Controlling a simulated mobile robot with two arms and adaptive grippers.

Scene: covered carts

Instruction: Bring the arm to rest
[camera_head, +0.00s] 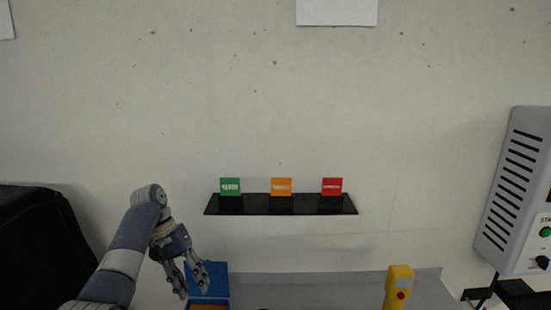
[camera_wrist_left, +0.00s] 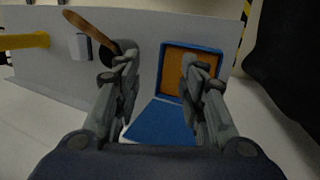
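My left gripper (camera_head: 191,283) hangs at the lower left of the head view, fingers pointing down and spread apart. In the left wrist view the same gripper (camera_wrist_left: 157,85) has its two fingers wide apart with nothing between them. Beyond the fingers is a blue box (camera_wrist_left: 158,125) with an orange panel (camera_wrist_left: 190,72). In the head view the blue box (camera_head: 216,283) shows just right of and behind the fingers; I cannot tell whether they touch it. My right gripper is not in view.
A black shelf (camera_head: 281,207) on the wall holds a green card (camera_head: 230,186), an orange card (camera_head: 281,186) and a red card (camera_head: 332,186). A yellow device (camera_head: 398,287) stands at the lower right. A grey control box (camera_head: 517,190) is at far right. A black object (camera_head: 35,245) is at left.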

